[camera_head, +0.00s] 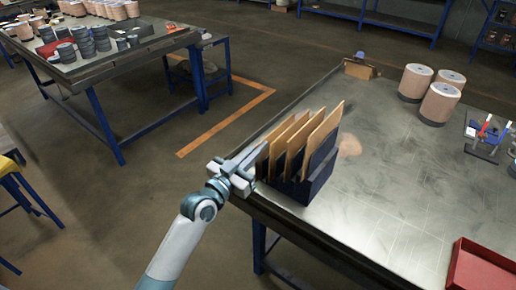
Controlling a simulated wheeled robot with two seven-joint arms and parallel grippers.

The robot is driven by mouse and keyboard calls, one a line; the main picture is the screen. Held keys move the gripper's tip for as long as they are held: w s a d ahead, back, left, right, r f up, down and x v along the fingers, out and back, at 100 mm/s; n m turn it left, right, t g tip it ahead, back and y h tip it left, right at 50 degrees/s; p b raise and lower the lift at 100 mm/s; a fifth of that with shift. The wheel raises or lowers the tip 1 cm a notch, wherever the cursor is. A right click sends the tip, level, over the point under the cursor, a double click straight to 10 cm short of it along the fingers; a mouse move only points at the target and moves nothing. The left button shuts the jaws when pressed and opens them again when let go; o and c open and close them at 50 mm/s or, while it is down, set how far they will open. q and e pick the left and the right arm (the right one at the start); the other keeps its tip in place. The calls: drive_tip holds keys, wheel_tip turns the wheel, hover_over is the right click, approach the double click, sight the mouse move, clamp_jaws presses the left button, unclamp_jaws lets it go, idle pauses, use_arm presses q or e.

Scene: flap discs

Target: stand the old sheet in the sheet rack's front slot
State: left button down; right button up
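The sheet rack (318,172) is dark blue and stands at the table's near left edge. Several tan sheets (324,128) stand in it, leaning slightly and spaced apart. My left gripper (250,161) is at the rack's left end, right beside the leftmost sheet (275,140). Its fingers overlap that sheet's edge in the picture, and I cannot tell whether they hold a sheet. I cannot tell which sheet is the old one. The lower parts of the sheets and the slots are hidden by the rack and my gripper. My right gripper is not in view.
The steel table (385,190) is clear right of the rack. Three tan cylindrical stacks (440,102) stand at the back right, near a tool holder (487,138). A red tray (480,268) sits front right. A small brown block (359,69) is at the far corner.

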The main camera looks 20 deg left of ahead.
use_arm(q)
drive_tip(key=c, duration=1.9)
unclamp_jaws()
drive_tip(key=shift+c, duration=0.2)
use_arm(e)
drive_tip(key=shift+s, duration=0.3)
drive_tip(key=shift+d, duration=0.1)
